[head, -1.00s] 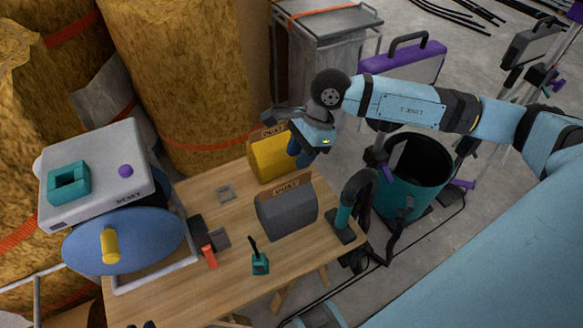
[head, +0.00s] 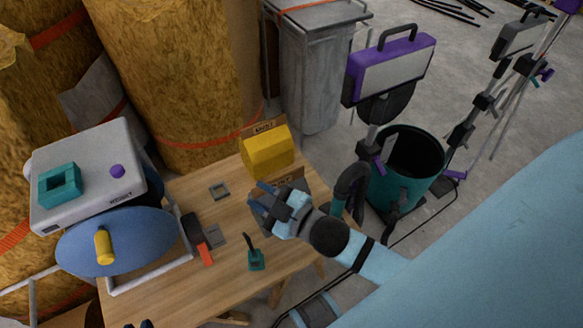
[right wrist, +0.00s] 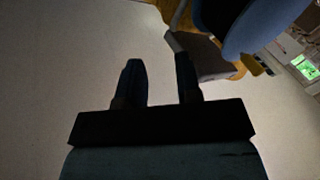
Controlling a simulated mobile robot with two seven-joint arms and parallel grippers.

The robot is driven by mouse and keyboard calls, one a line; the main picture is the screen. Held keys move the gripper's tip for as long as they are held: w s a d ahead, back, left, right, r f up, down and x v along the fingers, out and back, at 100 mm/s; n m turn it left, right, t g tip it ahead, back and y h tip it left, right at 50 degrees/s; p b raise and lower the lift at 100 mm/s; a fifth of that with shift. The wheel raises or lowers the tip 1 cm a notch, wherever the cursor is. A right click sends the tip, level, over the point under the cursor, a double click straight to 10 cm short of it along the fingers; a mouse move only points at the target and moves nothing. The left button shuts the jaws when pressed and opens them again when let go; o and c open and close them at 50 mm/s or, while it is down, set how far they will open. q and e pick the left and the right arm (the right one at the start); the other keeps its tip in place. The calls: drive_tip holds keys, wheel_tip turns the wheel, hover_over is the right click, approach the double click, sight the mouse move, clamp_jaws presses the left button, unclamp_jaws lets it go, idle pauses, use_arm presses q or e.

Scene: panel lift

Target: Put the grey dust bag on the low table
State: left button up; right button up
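The grey dust bag stands on the wooden table (head: 180,285), mostly hidden behind my right gripper in the head view; only its brown top strip (head: 293,178) shows clearly. My right gripper (head: 262,203) is in front of the bag in that view; I cannot tell if they touch. In the right wrist view its two fingers (right wrist: 158,82) are apart, with nothing seen between them. Dark tips, likely my left gripper (head: 138,324), just show at the bottom edge of the head view; their opening cannot be judged. I cannot identify a separate low table.
A yellow dust bag (head: 267,154) stands behind the grey one. A teal brush (head: 256,260), a red-handled tool (head: 205,253) and a hose nozzle (head: 350,190) are near. A machine with a blue disc (head: 135,243) is at left, a green bin (head: 405,185) at right.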

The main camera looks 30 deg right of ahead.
drive_tip(key=s+d+f+m+g+h, duration=0.1)
drive_tip(key=s+f+m+g+h, duration=0.2)
drive_tip(key=s+f+m, duration=0.5)
wheel_tip(320, 180, down, 2)
drive_tip(key=shift+d+f+g, duration=0.2)
drive_tip(key=shift+d+g, duration=0.2)
drive_tip(key=shift+g, duration=0.5)
drive_tip(key=shift+s, duration=0.1)
